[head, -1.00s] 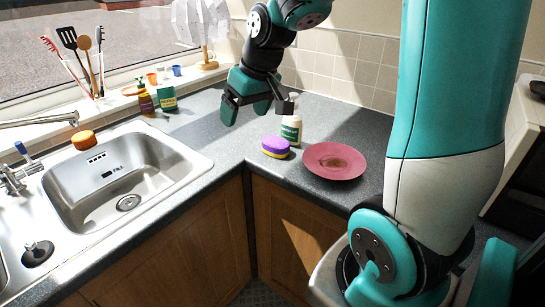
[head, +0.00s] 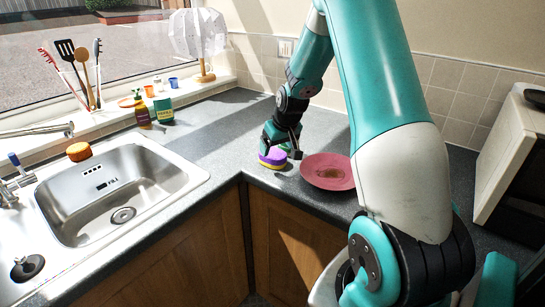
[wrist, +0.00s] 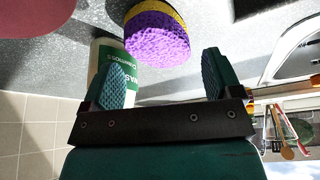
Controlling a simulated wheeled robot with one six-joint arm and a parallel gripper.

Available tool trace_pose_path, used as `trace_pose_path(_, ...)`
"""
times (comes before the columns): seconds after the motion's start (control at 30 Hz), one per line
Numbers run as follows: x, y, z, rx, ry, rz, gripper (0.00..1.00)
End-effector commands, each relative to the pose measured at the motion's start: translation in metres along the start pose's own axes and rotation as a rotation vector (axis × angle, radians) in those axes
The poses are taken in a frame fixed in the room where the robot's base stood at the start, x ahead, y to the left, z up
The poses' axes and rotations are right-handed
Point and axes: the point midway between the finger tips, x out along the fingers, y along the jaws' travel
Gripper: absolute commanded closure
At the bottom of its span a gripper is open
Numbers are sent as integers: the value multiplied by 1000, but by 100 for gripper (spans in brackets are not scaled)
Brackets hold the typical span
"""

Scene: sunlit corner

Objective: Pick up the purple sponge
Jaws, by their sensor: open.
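The purple sponge (head: 272,160), with a yellow lower layer, lies on the grey counter near the front corner, left of the pink plate. It also shows in the wrist view (wrist: 158,42), at the top middle. My gripper (head: 281,146) is low over the counter, at the sponge's far side in the head view, and partly covers it. In the wrist view my gripper (wrist: 165,65) is open and empty, with the sponge beyond and between its two fingertips. I cannot tell whether they touch it.
The pink plate (head: 328,172) lies to the right. A white bottle with a green label (wrist: 104,62) stands beside the sponge, partly behind my left finger in the wrist view. The sink (head: 120,190) is left, with an orange sponge (head: 79,151) on its rim.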

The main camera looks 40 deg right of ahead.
Motion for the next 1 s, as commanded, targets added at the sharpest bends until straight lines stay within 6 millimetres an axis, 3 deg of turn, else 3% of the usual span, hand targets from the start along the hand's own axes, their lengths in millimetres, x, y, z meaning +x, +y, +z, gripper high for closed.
trace_pose_path(0.4,48,1,-1,0,-1,-1,16)
trace_pose_path(0.67,53,1,0,0,1,0,16)
trace_pose_path(0.7,53,1,0,0,1,0,18)
trace_pose_path(0.83,53,1,0,0,0,-1,45)
trace_pose_path(1.0,53,1,0,0,0,-1,45)
